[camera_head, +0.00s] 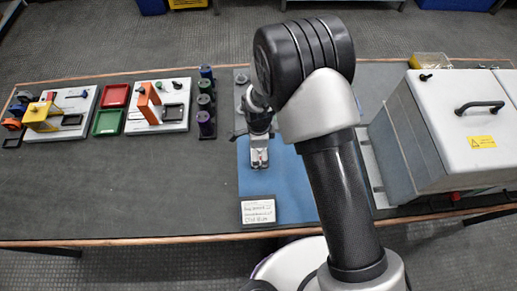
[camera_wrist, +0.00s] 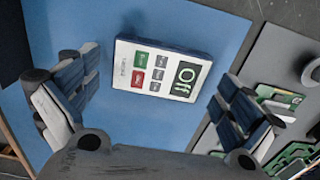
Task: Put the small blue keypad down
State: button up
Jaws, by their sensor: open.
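The small blue keypad (camera_wrist: 163,70) has a white face, blue sides, green, red and dark buttons and a panel reading "Off". In the wrist view it appears to lie face up on the blue mat (camera_wrist: 205,20), slightly turned. My gripper (camera_wrist: 160,88) is open, with one finger to the left of the keypad and the other to its right, and gaps show on both sides. In the head view my gripper (camera_head: 259,148) is over the blue mat (camera_head: 291,195), and it hides most of the keypad there.
A white card with writing (camera_head: 258,211) lies at the mat's near edge. A large grey cabinet (camera_head: 455,125) stands to the right. Dark cylinders (camera_head: 206,100), a green tray (camera_head: 108,122) and a red tray (camera_head: 116,95) stand to the left. Bare table lies at the front left.

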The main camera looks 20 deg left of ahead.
notch_tip(320, 180, up, 12)
jog(key=p, duration=0.3)
jog(key=shift+f, duration=0.25)
jog(key=w+d+r+n+t, duration=0.1)
jog(key=d+r+n, duration=0.2)
jog(key=d+r, duration=0.65)
jog(key=w+d+r+n+t, duration=0.1)
jog(key=d+r+n, duration=0.1)
jog(key=d+r, duration=0.75)
jog(key=s+d+r+n+t, duration=0.2)
jog(key=s+d+r+n, duration=0.5)
jog(key=s+d+r, duration=0.4)
jog(key=s+d, duration=0.2)
jog(key=s, duration=0.2)
jog(key=shift+s+d+r+t, duration=0.15)
jog(key=shift+s+r+t, duration=0.15)
jog(key=shift+r, duration=0.05)
